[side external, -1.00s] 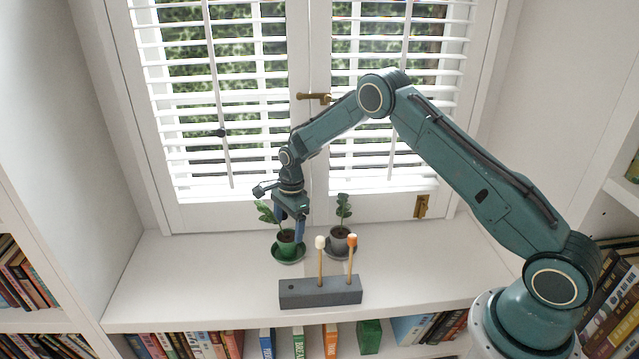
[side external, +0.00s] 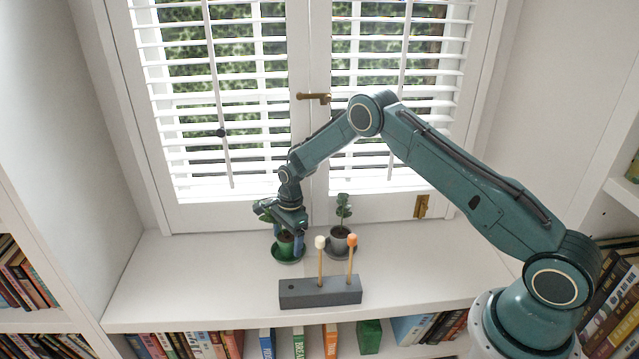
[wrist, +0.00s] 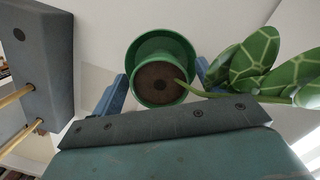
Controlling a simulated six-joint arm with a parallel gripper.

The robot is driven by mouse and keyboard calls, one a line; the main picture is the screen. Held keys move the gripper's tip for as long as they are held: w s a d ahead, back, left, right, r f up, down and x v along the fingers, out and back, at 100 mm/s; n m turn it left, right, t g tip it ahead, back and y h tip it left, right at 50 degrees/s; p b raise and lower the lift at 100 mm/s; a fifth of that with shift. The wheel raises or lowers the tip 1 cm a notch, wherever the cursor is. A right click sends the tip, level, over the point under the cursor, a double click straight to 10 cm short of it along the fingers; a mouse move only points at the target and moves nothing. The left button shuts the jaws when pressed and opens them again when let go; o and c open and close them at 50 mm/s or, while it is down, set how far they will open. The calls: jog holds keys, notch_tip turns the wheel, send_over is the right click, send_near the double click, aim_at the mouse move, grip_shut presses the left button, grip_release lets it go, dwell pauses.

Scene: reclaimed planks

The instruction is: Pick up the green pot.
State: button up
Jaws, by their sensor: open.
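The green pot (side external: 285,241) stands upright on a green saucer (side external: 288,257) on the white sill. It holds dark soil and a leafy plant. In the wrist view the pot (wrist: 137,87) shows from above, with the plant's veined leaves (wrist: 258,62) off to the right. My gripper (side external: 288,246) points down at the pot, with its blue fingers on either side of it. In the wrist view my gripper (wrist: 160,84) is open, one finger to the left of the pot and one to the right. I cannot tell whether the fingers touch it.
A grey pot (side external: 339,240) with a small plant stands close to the right. A dark grey block (side external: 320,292) with two upright sticks, one white-tipped and one orange-tipped, lies in front. Shutters (side external: 230,100) rise behind. The sill's left part is clear.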

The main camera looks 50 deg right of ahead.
jog(key=shift+c, duration=0.2)
jog(key=c, duration=1.3)
jog(key=shift+r, duration=0.1)
notch_tip(320, 180, up, 20)
jog(key=shift+r, duration=0.15)
dwell(0.3)
jog(key=shift+r, duration=1.3)
